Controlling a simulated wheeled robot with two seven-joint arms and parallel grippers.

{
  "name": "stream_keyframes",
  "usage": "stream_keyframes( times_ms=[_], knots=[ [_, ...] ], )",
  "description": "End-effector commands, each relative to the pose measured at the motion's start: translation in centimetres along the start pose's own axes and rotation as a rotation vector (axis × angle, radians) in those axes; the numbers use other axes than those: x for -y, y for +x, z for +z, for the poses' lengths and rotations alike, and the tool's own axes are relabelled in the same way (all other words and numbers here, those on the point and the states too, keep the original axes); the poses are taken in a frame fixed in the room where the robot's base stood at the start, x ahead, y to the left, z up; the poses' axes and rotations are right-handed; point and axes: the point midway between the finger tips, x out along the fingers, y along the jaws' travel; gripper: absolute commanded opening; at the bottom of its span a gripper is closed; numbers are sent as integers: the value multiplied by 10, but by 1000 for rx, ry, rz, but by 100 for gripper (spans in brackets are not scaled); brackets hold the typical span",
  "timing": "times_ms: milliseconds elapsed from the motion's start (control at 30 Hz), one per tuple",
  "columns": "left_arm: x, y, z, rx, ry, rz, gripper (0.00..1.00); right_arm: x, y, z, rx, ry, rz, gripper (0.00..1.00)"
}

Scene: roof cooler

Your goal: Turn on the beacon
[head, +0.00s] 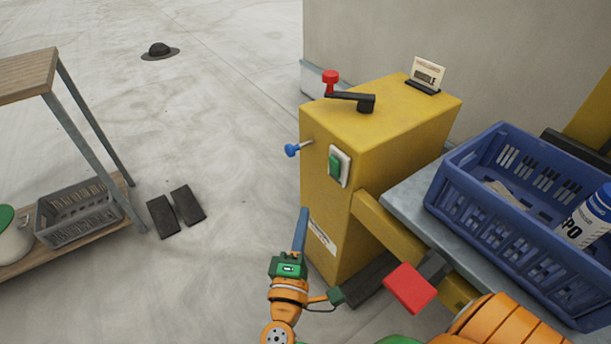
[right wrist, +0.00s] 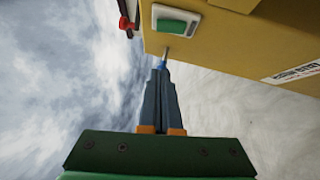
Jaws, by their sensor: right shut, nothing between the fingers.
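A yellow box-shaped cabinet (head: 382,128) stands right of centre in the head view. Its front has a green rocker switch (head: 335,166) in a pale frame, which also shows in the right wrist view (right wrist: 175,27). A blue knob (head: 291,150) on a thin metal rod sticks out left of the switch. A black crank with a red knob (head: 331,77) is on top. My right gripper (head: 304,211) is shut and empty, its blue fingers below the switch and knob. In the right wrist view its tips (right wrist: 160,69) appear close to the rod. I see no beacon lamp, and my left gripper is out of view.
A blue crate (head: 480,209) holding a white-and-blue bottle (head: 588,218) stands on a grey surface at the right. A small sign (head: 428,74) stands on the cabinet. A red block-shaped part (head: 410,288) is below. A shelf (head: 25,73) with a grey basket (head: 78,213) is left. Floor between is mostly clear.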

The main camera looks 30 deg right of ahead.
Motion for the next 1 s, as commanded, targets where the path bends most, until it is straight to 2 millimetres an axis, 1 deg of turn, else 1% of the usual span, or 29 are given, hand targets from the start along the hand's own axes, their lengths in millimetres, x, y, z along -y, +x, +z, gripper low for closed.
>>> stream_keyframes(
  times_ms=[167, 267, 367, 533, 733, 800, 900, 1000],
  knots=[
    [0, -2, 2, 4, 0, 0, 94, -1, 0, 0, -2, -1, -2, 0],
    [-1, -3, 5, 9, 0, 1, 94, -1, 5, 0, -1, -2, -2, 0],
    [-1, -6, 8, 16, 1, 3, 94, -2, 20, 0, -1, -1, -1, 0],
    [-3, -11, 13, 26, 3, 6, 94, -2, 57, 0, -1, -1, -1, 0],
    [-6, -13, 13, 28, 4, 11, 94, -1, 100, 0, -1, -2, -1, 0],
    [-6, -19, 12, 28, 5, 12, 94, -2, 110, 8, -2, -4, -4, 0],
    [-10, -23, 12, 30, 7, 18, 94, -2, 120, 18, -3, -5, -4, 0],
    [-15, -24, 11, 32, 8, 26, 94, 0, 126, 25, -3, -3, -5, 0]
  ],
)
